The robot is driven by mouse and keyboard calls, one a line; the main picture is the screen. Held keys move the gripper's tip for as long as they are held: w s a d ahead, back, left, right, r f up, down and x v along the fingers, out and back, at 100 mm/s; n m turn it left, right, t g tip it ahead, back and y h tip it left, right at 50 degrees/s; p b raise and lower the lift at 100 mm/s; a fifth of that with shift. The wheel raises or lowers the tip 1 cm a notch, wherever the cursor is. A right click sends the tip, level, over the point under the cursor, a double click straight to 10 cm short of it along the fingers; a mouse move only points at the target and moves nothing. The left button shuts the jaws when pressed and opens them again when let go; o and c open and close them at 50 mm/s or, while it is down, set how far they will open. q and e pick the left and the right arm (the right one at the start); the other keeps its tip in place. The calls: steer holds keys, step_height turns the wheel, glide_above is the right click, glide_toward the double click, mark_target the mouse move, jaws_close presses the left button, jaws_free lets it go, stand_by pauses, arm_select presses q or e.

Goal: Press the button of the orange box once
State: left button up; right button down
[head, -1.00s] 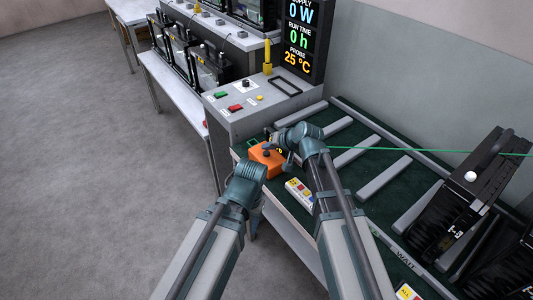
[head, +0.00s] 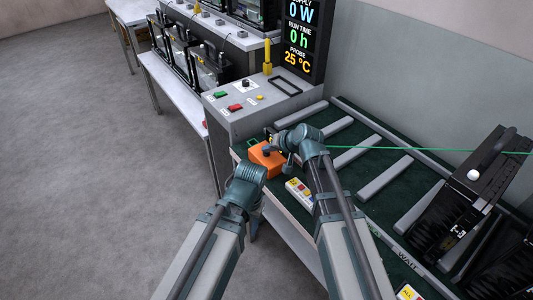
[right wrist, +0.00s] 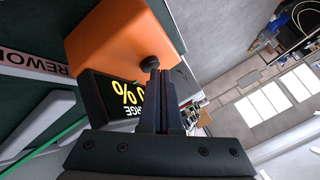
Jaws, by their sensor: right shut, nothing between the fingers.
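The orange box (head: 270,161) sits on the near left end of the green-topped bench, just beyond my left wrist. In the right wrist view the orange box (right wrist: 115,35) fills the upper left, with a dark round button (right wrist: 150,62) on its face. My right gripper (right wrist: 158,73) is shut and empty, its fingertips at the button. I cannot tell whether they touch or press it. In the head view my right gripper (head: 271,140) is small and partly hidden by its wrist. My left arm ends beside the box; its gripper fingers are hidden.
A black display with yellow characters (right wrist: 125,95) stands right by the box. A pale control block with coloured buttons (head: 300,193) lies close to my right arm. A grey console (head: 245,115) stands behind.

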mark_target(268, 157)
steer(key=shift+f, duration=0.2)
steer(key=shift+r, duration=0.1)
steer(key=shift+r+p, duration=0.65)
steer(key=shift+r, duration=0.1)
steer(key=shift+r, duration=0.1)
step_height(268, 157, up, 5)
steer(key=p, duration=0.5)
stand_by(0.3)
stand_by(0.5)
